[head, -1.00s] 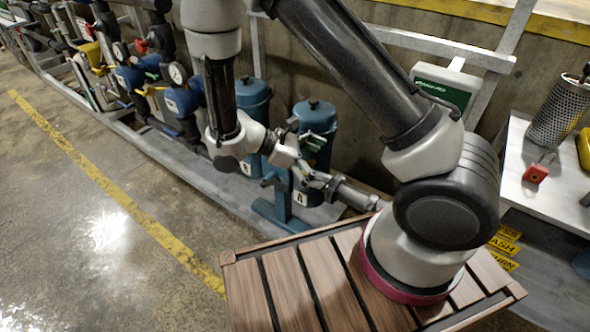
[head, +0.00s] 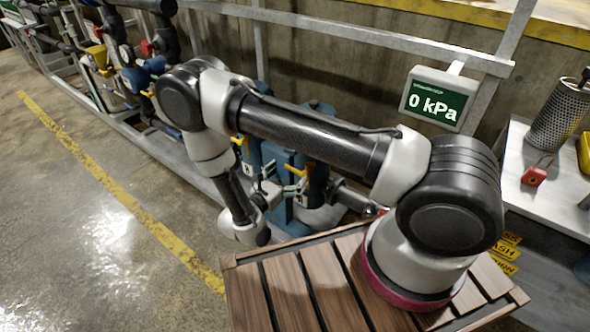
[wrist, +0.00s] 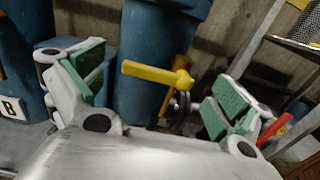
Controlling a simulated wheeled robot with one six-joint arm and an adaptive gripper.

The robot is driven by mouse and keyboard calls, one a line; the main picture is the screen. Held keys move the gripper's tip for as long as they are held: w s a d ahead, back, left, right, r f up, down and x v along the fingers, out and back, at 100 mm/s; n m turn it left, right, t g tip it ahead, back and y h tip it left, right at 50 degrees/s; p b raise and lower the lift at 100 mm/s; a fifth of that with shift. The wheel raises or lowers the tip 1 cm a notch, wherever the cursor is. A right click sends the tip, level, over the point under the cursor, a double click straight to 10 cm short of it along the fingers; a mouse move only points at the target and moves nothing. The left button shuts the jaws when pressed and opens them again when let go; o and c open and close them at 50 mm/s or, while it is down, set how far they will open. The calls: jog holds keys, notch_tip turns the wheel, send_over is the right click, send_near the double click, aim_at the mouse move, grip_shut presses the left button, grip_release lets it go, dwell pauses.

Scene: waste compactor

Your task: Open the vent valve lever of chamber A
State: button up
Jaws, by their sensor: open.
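The yellow vent lever (wrist: 155,74) lies roughly level in the wrist view, in front of a blue chamber (wrist: 150,30). A second thin yellow piece hangs below it. My gripper (wrist: 158,90) is open, with one green-padded finger on each side of the lever; I see no contact. In the head view my gripper (head: 281,186) is beside the blue chambers, with a yellow lever (head: 297,169) close by. My arm partly hides the chambers. The wrist view shows a "B" label on the left chamber; no label shows on the chamber behind the lever.
A display (head: 437,97) reads 0 kPa. A red handle (wrist: 273,129) lies near the right finger in the wrist view. Pipes and valves line the wall at left. A bench (head: 519,160) at right holds a perforated cylinder (head: 559,115). The floor at left is clear.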

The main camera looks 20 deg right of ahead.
aim_at(294, 170)
jog(key=shift+x, duration=1.65)
jog(key=c, duration=1.4)
jog(key=shift+c, duration=0.2)
